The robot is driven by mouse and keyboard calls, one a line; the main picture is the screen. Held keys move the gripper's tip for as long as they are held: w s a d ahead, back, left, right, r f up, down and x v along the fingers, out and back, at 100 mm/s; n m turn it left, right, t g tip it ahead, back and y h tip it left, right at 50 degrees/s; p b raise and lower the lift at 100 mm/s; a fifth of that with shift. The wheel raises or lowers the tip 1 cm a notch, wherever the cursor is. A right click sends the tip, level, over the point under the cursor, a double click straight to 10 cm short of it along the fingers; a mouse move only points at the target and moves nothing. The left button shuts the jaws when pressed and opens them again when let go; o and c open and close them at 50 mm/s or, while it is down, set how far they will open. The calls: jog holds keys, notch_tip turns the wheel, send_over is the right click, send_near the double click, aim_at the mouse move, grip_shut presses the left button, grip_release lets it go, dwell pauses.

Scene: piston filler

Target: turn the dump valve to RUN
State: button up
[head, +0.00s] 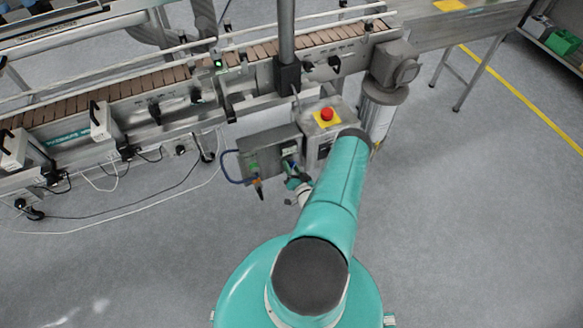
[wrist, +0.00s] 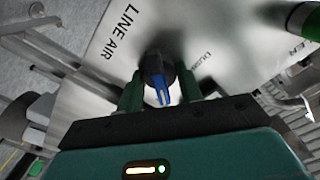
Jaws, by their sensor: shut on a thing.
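In the wrist view a dark round knob with a blue pointer (wrist: 160,88) stands out from a pale panel (wrist: 110,45) lettered LINE AIR. I take it for the dump valve; smaller lettering beside it is too blurred to read. My gripper (wrist: 158,74) has its two green fingers on either side of the knob, shut on it. The pointer's blue face with a white mark points toward my palm. In the head view my gripper (head: 291,172) is at the front of a grey control box (head: 258,152), and the knob is hidden there.
A red emergency button (head: 327,114) on a yellow plate sits just right of the box. A conveyor (head: 150,82) runs behind. A cylinder (head: 378,115) stands at right. Cables lie on the floor at left; open grey floor (head: 130,250) lies in front.

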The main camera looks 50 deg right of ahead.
jog(key=shift+m, duration=0.7)
jog(key=o, duration=1)
jog(key=v, duration=1.3)
jog(key=shift+s+a, duration=0.15)
jog(key=shift+s, duration=0.2)
jog(key=shift+s, duration=0.1)
